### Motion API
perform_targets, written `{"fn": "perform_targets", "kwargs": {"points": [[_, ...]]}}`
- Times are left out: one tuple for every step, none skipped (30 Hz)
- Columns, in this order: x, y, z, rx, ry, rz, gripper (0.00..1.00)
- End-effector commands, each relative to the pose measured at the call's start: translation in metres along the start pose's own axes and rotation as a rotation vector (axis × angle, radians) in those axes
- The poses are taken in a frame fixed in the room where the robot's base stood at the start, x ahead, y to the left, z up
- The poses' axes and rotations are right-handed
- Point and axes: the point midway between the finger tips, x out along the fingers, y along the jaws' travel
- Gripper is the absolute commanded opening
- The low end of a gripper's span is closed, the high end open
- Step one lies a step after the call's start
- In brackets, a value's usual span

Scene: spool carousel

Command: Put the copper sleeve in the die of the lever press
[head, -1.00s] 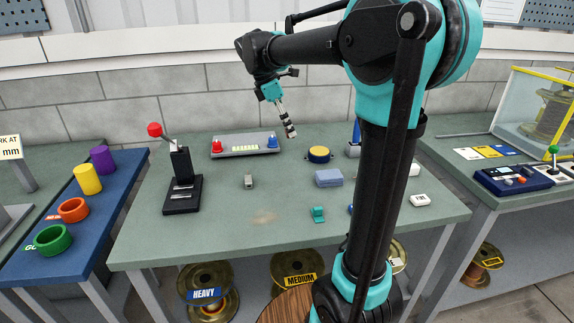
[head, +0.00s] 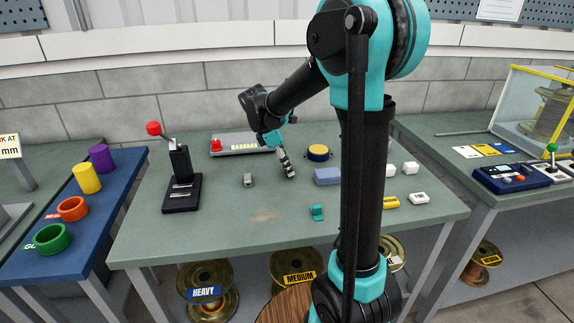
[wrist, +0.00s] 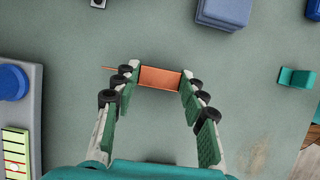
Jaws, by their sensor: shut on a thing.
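In the wrist view, a copper sleeve (wrist: 160,78) sits crosswise between the fingertips of my gripper (wrist: 161,86), which is shut on it. A thin copper-coloured wire or rod sticks out to the left, beyond the left finger. In the head view, my gripper (head: 290,175) is low over the middle of the table; the sleeve cannot be made out there. The lever press (head: 182,190) stands to the left of my gripper, black with a red-knobbed lever.
A small grey block (head: 248,180) lies between press and gripper. A blue-grey box (head: 327,176), a yellow round item (head: 318,152) and a teal piece (head: 316,212) are to the right. A grey control panel (head: 232,148) is behind. The table's front left is clear.

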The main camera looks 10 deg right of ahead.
Motion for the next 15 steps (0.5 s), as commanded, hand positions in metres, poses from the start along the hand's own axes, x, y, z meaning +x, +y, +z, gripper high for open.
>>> {"fn": "perform_targets", "kwargs": {"points": [[0.0001, 0.0000, 0.0000, 0.000, 0.000, 0.000, 0.23], [0.0000, 0.0000, 0.0000, 0.000, 0.000, 0.000, 0.23], [-0.0001, 0.0000, 0.0001, 0.000, 0.000, 0.000, 0.23], [-0.0001, 0.0000, 0.0001, 0.000, 0.000, 0.000, 0.23], [-0.0001, 0.0000, 0.0001, 0.000, 0.000, 0.000, 0.23], [0.0001, 0.0001, 0.0000, 0.000, 0.000, 0.000, 0.23], [0.0006, 0.0001, -0.0003, 0.000, 0.000, 0.000, 0.23], [0.0013, 0.0001, -0.0006, 0.000, 0.000, 0.000, 0.23], [0.0024, 0.0000, -0.0010, 0.000, 0.000, 0.000, 0.23], [0.0024, 0.0000, -0.0010, 0.000, 0.000, 0.000, 0.45], [0.0023, 0.0000, -0.0009, 0.000, 0.000, 0.000, 0.48], [0.0022, 0.0000, -0.0009, 0.000, 0.000, 0.000, 0.53], [0.0022, 0.0000, -0.0009, 0.000, 0.000, 0.000, 0.57], [0.0022, 0.0000, -0.0009, 0.000, 0.000, 0.000, 0.61], [0.0021, 0.0000, -0.0009, 0.000, 0.000, 0.000, 0.63]]}}
